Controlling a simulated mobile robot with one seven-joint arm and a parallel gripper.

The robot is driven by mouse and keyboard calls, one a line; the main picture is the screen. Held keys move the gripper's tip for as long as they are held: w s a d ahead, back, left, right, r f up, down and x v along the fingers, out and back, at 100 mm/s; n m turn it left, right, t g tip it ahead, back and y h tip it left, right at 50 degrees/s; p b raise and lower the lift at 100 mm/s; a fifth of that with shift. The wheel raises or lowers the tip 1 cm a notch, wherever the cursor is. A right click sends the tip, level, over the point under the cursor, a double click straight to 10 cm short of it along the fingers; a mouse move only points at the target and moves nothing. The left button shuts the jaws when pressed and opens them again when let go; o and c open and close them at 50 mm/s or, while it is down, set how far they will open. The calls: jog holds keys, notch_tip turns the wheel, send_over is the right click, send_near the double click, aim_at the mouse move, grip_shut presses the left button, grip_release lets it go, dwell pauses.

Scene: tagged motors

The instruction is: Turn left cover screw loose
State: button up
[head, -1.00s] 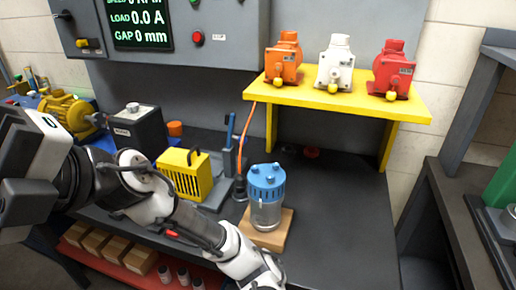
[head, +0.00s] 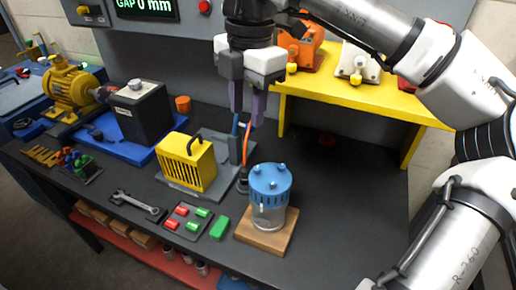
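A motor with a grey body (head: 268,214) and a blue cover (head: 268,178) stands upright on a wooden board (head: 258,238). Small blue screws stick up from the cover; the left cover screw (head: 254,168) is near its left rim. My gripper (head: 247,118) hangs above and behind the motor, slightly to its left, with its two purple fingers pointing down. The fingers are apart with nothing visible between them. They do not touch the cover.
A yellow shelf (head: 345,89) carries motors at back right. The bench right of the motor is clear.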

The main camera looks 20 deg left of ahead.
aim_at(257, 168)
jog(key=shift+m+h, duration=0.3)
jog(key=shift+m, duration=0.1)
jog(key=f+p, duration=0.1)
jog(key=f, duration=0.3)
jog(key=d+f+p, duration=0.1)
jog(key=f, duration=0.4)
jog(key=w+f+p, duration=0.1)
jog(key=f, duration=0.3)
jog(key=shift+d+f+p, duration=0.15)
jog(key=shift+d+p, duration=0.05)
jog(key=shift+p, duration=0.15)
jog(key=shift+c, duration=0.5)
